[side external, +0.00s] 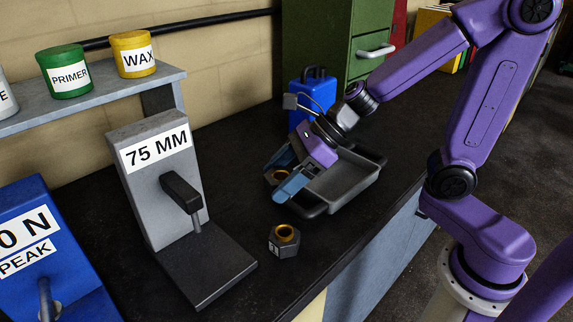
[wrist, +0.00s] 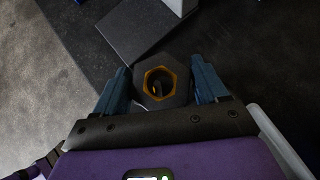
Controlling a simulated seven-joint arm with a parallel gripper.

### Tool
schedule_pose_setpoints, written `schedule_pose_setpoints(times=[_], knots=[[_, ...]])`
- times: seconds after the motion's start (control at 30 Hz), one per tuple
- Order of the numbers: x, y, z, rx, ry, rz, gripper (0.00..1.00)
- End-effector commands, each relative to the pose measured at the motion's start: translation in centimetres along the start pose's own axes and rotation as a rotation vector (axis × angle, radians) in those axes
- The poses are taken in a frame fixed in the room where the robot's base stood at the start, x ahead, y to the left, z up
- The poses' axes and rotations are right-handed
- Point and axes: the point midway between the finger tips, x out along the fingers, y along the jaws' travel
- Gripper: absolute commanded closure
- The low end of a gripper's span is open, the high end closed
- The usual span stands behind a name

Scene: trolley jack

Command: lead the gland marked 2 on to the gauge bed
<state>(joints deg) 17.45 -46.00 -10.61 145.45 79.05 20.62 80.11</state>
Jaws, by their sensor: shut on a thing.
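My gripper (side external: 284,172) has blue fingers shut on a dark hexagonal gland with a brass-coloured bore (side external: 275,178). In the wrist view the gland (wrist: 160,97) sits between both fingers, bore facing the camera. Its mark cannot be seen. A second grey gland (side external: 285,241) with a brass bore stands on the bench, a small white label on its side too small to read. The gauge, marked 75 MM, stands to the left; its flat dark bed (side external: 208,272) is bare. Part of the bed (wrist: 122,30) shows at the top of the wrist view. The held gland is apart from the bed.
A grey tray (side external: 352,192) lies beside and below my gripper; its exact clearance is unclear. A blue 0 N PEAK device (side external: 40,255) stands at the left. A blue case (side external: 312,92) and green cabinet (side external: 335,45) are behind.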

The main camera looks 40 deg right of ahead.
Motion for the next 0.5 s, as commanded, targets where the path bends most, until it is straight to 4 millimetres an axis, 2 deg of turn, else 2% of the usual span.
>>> schedule_pose_setpoints(times=[0.17,0.5], knots=[[3.2,3.0,0.5,-0.137,0.003,0.145,0.82],[9.4,10.3,0.8,-0.441,0.0,0.445,0.82]])
